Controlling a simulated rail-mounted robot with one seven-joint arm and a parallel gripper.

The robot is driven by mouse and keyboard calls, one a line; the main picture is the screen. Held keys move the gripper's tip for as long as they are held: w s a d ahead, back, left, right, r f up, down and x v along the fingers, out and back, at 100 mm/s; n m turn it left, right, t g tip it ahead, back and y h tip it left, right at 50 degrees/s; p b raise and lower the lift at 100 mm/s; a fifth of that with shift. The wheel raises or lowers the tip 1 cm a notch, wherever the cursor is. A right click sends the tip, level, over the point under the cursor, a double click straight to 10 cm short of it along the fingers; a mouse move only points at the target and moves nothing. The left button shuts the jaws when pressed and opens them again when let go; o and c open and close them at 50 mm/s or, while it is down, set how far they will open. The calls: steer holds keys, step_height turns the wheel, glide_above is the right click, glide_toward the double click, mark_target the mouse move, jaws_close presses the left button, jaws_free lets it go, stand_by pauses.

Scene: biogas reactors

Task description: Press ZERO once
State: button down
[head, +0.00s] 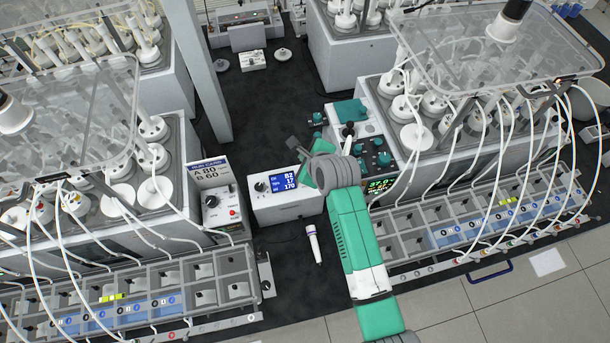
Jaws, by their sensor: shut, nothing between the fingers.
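A white box with a blue display (286,184) stands on the dark bench in the middle; it has a dark knob on its left part. The display reads B2, 17 and 170. No lettering reading ZERO is legible. My green and grey arm reaches up from the bottom. Its end, with my gripper (307,160), is above and just behind the right end of the display box. My gripper is shut and empty; its fingertips are hard to make out, and the arm hides part of the box.
A card (211,174) reads A 80, B 60. A white pen-like tool (314,244) lies in front of the display box. A panel with teal knobs and a green-and-red display (380,184) is on the right. Reactor blocks with tubes and compartment racks (475,224) flank both sides.

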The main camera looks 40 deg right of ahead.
steer(key=shift+f, duration=0.1)
step_height(320, 180, down, 8)
steer(key=b, duration=0.7)
steer(key=shift+b, duration=0.4)
steer(key=shift+f, duration=0.3)
steer(key=shift+f, duration=0.1)
stand_by(1.0)
steer(key=shift+f, duration=0.3)
steer(key=shift+f+b, duration=0.65)
steer(key=shift+f, duration=0.2)
stand_by(0.8)
stand_by(0.3)
steer(key=shift+r+p, duration=1.3)
steer(key=shift+r, duration=0.1)
